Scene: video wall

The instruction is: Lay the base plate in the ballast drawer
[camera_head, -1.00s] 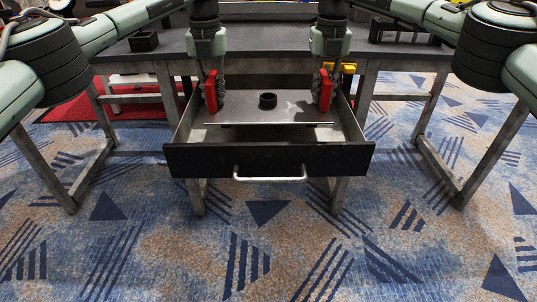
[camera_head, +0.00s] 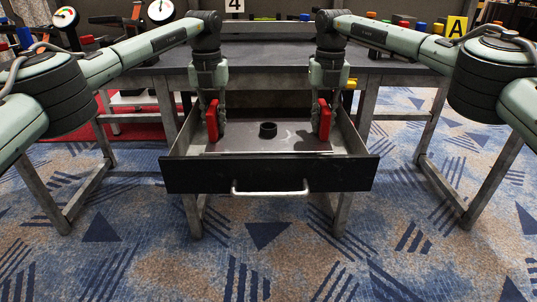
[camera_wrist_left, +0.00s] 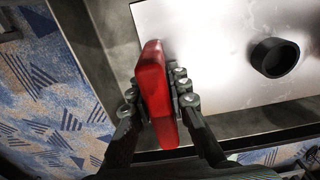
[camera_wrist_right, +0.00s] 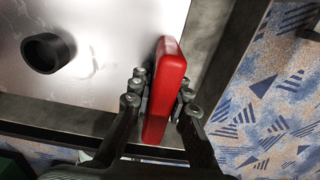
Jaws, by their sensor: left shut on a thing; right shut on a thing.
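The base plate (camera_head: 290,140) is a flat silvery sheet with a short black ring (camera_head: 268,130) at its middle and a red handle at each end. It lies within the walls of the open ballast drawer (camera_head: 270,174), which has a black front and a pale bar handle. My left gripper (camera_head: 212,122) is shut on the left red handle (camera_wrist_left: 153,80). My right gripper (camera_head: 322,122) is shut on the right red handle (camera_wrist_right: 166,85). Whether the plate touches the drawer floor is hidden.
The drawer hangs out from a grey workbench (camera_head: 270,78). Along the bench's back stand small coloured items and gauges (camera_head: 160,10). The patterned carpet (camera_head: 270,265) in front is clear.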

